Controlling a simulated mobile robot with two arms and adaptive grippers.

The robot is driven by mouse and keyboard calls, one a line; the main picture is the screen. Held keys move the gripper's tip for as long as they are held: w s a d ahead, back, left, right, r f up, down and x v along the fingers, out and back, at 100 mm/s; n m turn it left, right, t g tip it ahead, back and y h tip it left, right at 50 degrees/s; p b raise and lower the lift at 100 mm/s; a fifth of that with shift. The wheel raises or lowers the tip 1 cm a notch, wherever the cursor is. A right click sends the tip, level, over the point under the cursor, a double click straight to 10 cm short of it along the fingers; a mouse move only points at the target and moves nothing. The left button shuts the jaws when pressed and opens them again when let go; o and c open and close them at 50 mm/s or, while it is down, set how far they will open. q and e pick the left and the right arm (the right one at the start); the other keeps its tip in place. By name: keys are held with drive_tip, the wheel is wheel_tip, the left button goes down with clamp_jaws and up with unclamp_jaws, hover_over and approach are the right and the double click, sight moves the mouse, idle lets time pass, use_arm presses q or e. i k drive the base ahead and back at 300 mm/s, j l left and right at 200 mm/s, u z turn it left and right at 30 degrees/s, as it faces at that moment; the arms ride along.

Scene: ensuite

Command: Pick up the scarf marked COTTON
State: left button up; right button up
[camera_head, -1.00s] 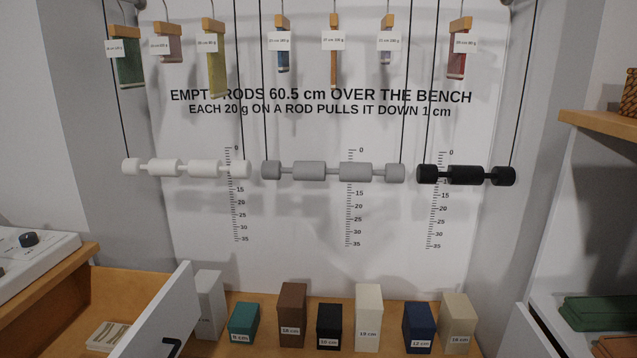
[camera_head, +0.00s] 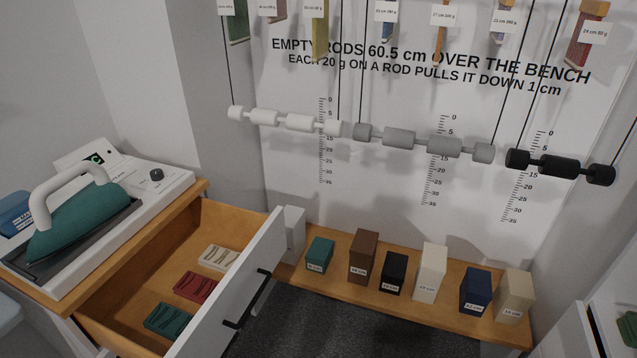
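No label reading COTTON is legible in this view, so I cannot tell which piece is that scarf. The open drawer (camera_head: 125,288) at the left holds three folded cloth-like pieces in a row: a cream one (camera_head: 219,258) at the back, a red one (camera_head: 195,286) in the middle and a green one (camera_head: 168,319) in front. Coloured pieces hang at the top with weight labels, among them a yellow one (camera_head: 319,38) and a red one (camera_head: 584,45). Neither of my grippers is in view.
A green iron (camera_head: 80,222) stands on a white unit on the counter left of the drawer. Labelled blocks, including a brown one (camera_head: 362,254), stand on the low bench (camera_head: 445,315). White, grey and black rods hang above it. Dark carpet (camera_head: 300,325) lies clear in front.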

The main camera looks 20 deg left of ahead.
sight(166, 320)
drive_tip(key=j+u, duration=0.1)
drive_tip(key=j, duration=0.35)
drive_tip(key=i+j+u, duration=0.15)
drive_tip(key=j, duration=0.35)
drive_tip(key=j+u, duration=0.1)
drive_tip(key=j, duration=0.35)
drive_tip(key=i, duration=0.05)
